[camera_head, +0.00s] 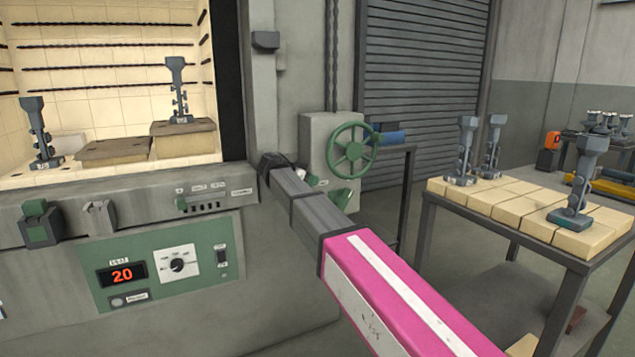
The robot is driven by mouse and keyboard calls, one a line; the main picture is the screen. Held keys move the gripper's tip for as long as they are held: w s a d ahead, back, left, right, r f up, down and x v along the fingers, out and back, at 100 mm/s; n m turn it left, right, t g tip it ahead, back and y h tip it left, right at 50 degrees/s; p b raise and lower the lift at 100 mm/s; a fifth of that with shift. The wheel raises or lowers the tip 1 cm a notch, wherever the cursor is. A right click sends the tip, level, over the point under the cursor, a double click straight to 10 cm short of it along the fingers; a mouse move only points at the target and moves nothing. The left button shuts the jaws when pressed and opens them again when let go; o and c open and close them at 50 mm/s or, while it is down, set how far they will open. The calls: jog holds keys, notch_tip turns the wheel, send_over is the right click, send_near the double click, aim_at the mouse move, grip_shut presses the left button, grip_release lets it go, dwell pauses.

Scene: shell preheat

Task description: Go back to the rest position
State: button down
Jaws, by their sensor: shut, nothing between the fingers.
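My arm, pink and white with a grey forward part, reaches from the lower right towards the furnace. My gripper (273,163) is the small dark end of it, shut and empty, in front of the right edge of the furnace opening. The furnace (110,13) stands open. Inside it, one grey shell tree (38,132) stands at the left, and another grey shell tree (177,90) stands on a raised brown slab (183,143) at the right. My gripper is apart from both.
A green handwheel (351,148) on a grey box stands right of the furnace, close behind my arm. The control panel (170,262) reads 20. At the right, a table (424,240) topped with pale bricks holds three grey shell trees (577,185). Open floor lies between.

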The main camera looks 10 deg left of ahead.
jog(key=s+d+f+n+g+y, duration=0.2)
jog(key=s+d+f+n, duration=0.15)
jog(key=d+f, duration=0.75)
jog(key=s+d+f+n+g+y, duration=0.2)
jog(key=s+d+f+n, duration=0.15)
jog(key=d+f, duration=0.7)
jog(key=s+d+f+n+g+y, duration=0.1)
jog(key=s+d+f+n+y, duration=0.1)
jog(key=s+d+f, duration=0.4)
jog(key=s+d+f+n+g+y, duration=0.2)
jog(key=s+d+f+y, duration=0.2)
jog(key=s+d+f, duration=0.3)
jog(key=s+f, duration=0.2)
jog(key=s, duration=0.3)
jog(key=shift+s+d+f+y, duration=0.2)
jog(key=shift+s+f+y, duration=0.1)
jog(key=shift+f+y, duration=0.1)
jog(key=shift+a, duration=0.1)
